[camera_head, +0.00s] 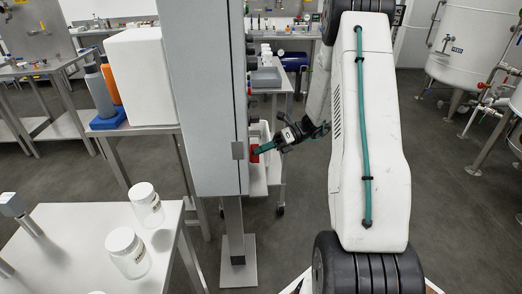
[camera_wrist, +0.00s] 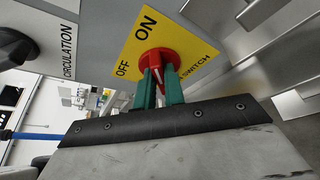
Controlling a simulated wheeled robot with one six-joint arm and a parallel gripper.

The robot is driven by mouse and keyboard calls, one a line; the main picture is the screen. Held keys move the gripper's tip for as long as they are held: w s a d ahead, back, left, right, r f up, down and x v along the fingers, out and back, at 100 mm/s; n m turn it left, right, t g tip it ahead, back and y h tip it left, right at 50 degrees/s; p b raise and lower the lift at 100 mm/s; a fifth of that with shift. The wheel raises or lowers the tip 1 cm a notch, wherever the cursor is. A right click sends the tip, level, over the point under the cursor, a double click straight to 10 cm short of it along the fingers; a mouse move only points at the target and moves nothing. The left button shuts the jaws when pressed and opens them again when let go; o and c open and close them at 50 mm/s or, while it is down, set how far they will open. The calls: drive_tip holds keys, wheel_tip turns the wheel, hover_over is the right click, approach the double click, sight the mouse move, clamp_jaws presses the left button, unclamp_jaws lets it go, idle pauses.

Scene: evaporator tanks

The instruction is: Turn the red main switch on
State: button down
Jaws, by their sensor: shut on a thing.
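The red main switch (camera_wrist: 158,57) sits on a yellow plate (camera_wrist: 141,35) in the wrist view. ON is printed at the plate's top, OFF at its left and SWITCH at its lower right. My gripper (camera_wrist: 159,78) has its teal fingers on both sides of the switch's red handle, shut on it. A pale line runs along the handle; I cannot tell for certain which label it points to. In the head view my gripper (camera_head: 265,147) reaches left to the grey cabinet's side, where a little red of the switch (camera_head: 254,154) shows.
The tall grey cabinet (camera_head: 203,90) stands on a post and hides much of its switch face. A black knob (camera_wrist: 14,48) labelled CIRCULATION is beside the plate. A table with jars (camera_head: 128,252) is at the lower left. Tanks (camera_head: 470,45) stand at the right, with open floor before them.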

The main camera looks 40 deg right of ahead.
drive_tip(key=shift+d, duration=0.1)
idle(0.4)
drive_tip(key=c, duration=1.5)
unclamp_jaws()
drive_tip(key=v, duration=0.7)
drive_tip(key=shift+d, duration=0.35)
